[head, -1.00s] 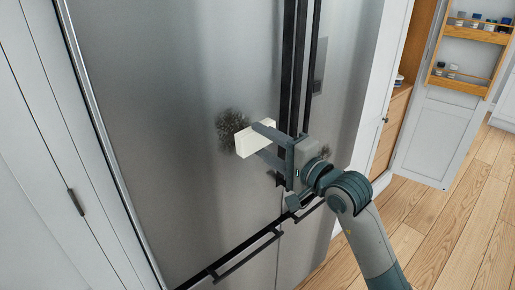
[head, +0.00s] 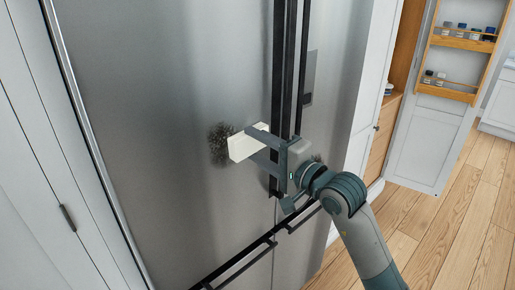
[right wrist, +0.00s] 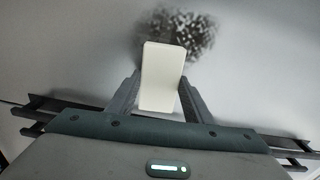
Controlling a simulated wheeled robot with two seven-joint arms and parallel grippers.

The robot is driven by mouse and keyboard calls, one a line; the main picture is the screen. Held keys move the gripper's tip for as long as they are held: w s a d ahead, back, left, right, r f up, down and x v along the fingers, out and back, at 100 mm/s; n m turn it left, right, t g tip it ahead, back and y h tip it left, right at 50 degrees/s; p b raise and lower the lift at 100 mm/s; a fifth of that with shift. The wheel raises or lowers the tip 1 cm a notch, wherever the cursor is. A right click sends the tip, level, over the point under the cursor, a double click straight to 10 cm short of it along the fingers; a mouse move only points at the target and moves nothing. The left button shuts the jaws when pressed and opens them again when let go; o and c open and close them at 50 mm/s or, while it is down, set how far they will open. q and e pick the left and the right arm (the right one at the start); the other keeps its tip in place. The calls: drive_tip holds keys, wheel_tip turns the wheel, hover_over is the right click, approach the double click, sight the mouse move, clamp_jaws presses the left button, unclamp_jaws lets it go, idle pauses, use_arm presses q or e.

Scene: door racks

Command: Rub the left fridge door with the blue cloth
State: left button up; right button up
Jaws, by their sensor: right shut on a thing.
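The left fridge door (head: 165,120) is a large grey metal panel with a dark, speckled smudge (head: 219,144) near its handle side. My right gripper (head: 262,147) is shut on a pale cream block (head: 242,147), held at the right edge of the smudge. In the right wrist view the block (right wrist: 162,75) stands between the two fingers, and the smudge (right wrist: 182,32) shows beyond and around its far end. I cannot tell whether the block touches the door. No blue cloth is in view. My left gripper is not in view.
Dark vertical handles (head: 284,80) stand out from the doors right beside my right gripper. A dark horizontal drawer handle (head: 240,264) is below. The right fridge door (head: 335,75) has a small dark smudge, partly hidden by my gripper. An open cabinet door with racks (head: 440,120) is at right.

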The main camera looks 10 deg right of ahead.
sight(241, 150)
drive_tip(key=shift+a, duration=0.1)
drive_tip(key=shift+s+a, duration=1.05)
drive_tip(key=shift+a, duration=0.3)
drive_tip(key=shift+a, duration=0.1)
drive_tip(key=shift+s+a, duration=1)
drive_tip(key=shift+a, duration=0.3)
drive_tip(key=shift+s+a, duration=0.1)
drive_tip(key=shift+a, duration=0.05)
